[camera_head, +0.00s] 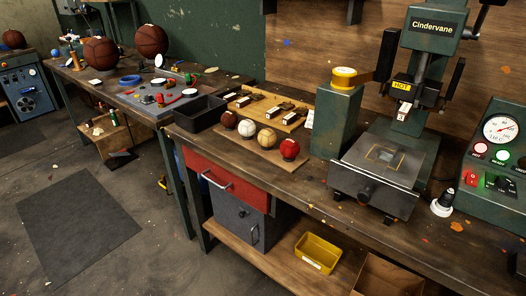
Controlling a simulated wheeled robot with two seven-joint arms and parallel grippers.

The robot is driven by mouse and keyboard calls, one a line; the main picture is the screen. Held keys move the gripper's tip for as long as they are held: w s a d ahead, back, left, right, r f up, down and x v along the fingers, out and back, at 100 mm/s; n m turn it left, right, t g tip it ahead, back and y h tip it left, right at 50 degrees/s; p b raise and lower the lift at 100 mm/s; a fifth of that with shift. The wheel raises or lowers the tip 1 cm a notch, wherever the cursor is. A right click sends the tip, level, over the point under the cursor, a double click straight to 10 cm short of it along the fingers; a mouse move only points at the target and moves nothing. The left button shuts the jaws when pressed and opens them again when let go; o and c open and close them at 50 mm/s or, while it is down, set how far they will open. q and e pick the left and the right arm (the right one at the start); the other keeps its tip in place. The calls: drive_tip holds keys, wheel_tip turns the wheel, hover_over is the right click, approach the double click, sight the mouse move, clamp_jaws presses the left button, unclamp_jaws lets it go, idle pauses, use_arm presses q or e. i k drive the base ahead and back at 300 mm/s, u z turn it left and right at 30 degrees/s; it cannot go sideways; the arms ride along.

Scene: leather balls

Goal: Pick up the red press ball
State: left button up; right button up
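A bright red ball (289,148) sits at the right front end of a row on a low wooden board (252,147) on the workbench. Left of it in the row are a tan ball (266,138), a white ball (247,128) with stitching, and a dark brown-red ball (228,119) at the far left end. The balls stand apart from each other, and the red one is fully visible. Neither of my grippers is in view.
A green press (425,60) labelled HOT, with a metal plate (385,170), stands right of the balls, beside a green post (337,122). A black tray (200,112) and a wooden tool board (262,105) lie behind and left. Open floor lies front left.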

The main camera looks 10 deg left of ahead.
sight(289, 149)
drive_tip(key=u, duration=1.95)
drive_tip(key=i, duration=1.8)
drive_tip(key=z, duration=1.65)
